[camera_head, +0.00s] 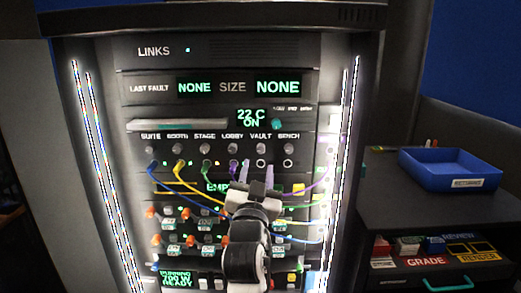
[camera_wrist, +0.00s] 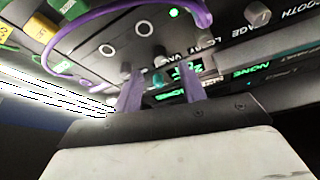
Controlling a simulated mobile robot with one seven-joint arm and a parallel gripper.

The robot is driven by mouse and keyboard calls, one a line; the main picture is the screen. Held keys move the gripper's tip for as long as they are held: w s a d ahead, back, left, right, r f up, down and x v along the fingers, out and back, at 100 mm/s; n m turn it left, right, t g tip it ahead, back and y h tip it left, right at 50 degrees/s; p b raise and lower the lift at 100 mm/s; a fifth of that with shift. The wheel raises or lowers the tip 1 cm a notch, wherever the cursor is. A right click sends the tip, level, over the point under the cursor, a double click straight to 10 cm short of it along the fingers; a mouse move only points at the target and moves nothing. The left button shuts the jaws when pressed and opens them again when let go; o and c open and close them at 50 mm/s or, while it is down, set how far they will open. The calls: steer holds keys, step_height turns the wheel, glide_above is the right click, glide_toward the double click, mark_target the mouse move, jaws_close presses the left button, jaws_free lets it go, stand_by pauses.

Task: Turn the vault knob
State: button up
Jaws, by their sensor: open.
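The vault knob (camera_head: 260,151) is a small grey knob under the VAULT label on the dark panel, with an open jack ring below it. My gripper (camera_head: 257,170) is in front of the panel, just below the knob row in the head view. Its two purple fingers (camera_wrist: 160,78) are spread apart, with nothing held. I cannot tell whether they touch the panel.
A purple cable (camera_head: 305,172) loops to the right of my gripper; yellow, green and blue cables hang left. A teal knob (camera_head: 276,124) sits above, next to a display. A shelf (camera_head: 180,125) juts out upper left. A blue tray (camera_head: 450,172) stands on the right-hand cabinet.

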mark_target(260, 153)
steer(key=p+x, duration=0.1)
steer(key=x, duration=0.4)
steer(key=shift+w+r, duration=0.1)
steer(key=shift+w, duration=0.05)
jaws_close()
